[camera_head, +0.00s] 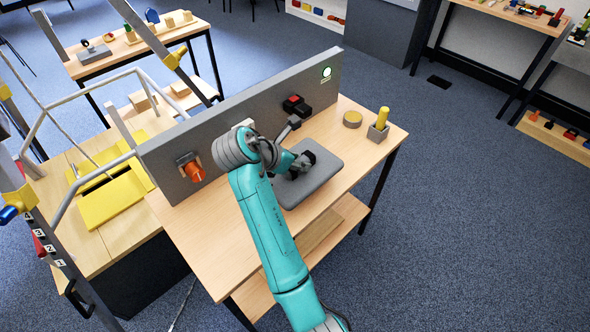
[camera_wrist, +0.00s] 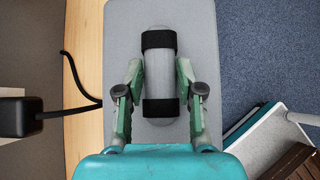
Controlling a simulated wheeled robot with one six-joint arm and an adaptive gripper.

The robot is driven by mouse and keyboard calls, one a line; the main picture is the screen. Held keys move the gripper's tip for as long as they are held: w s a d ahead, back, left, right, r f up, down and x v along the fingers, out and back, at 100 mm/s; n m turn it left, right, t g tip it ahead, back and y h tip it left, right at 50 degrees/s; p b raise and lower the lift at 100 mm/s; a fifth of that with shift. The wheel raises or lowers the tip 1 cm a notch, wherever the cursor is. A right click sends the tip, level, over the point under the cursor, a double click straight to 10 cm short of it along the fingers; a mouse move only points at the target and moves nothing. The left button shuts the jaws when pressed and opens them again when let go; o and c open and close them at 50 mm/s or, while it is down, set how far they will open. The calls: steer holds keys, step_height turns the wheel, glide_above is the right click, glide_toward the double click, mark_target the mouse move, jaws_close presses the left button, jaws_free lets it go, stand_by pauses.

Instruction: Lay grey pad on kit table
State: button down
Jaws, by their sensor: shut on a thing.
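The grey pad (camera_head: 318,180) is a flat slab with rounded corners, over the front part of the near wooden table (camera_head: 215,245). In the wrist view the pad (camera_wrist: 122,30) carries a grey roll-shaped grip (camera_wrist: 159,75) with two black bands. My gripper (camera_wrist: 160,88) is shut on this grip, one finger on each side. In the head view my gripper (camera_head: 300,165) sits above the pad and partly hides it. Wood shows left of the pad and blue carpet right of it in the wrist view. I cannot tell whether the pad touches the tabletop.
A grey upright panel (camera_head: 240,105) runs along the table, with an orange knob (camera_head: 194,172) and a black-and-red fitting (camera_head: 297,105). A round tan disc (camera_head: 352,119) and a yellow peg in a grey block (camera_head: 378,132) stand at the right end. The front-left tabletop is clear.

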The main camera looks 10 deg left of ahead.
mark_target(284, 178)
step_height(284, 178, down, 7)
steer(key=shift+f, duration=0.15)
steer(key=shift+f, duration=0.1)
stand_by(0.3)
steer(key=c, duration=0.7)
jaws_free()
steer(key=v, duration=1.1)
steer(key=shift+s+a+r, duration=0.2)
steer(key=shift+s+r, duration=0.1)
steer(key=shift+r, duration=0.1)
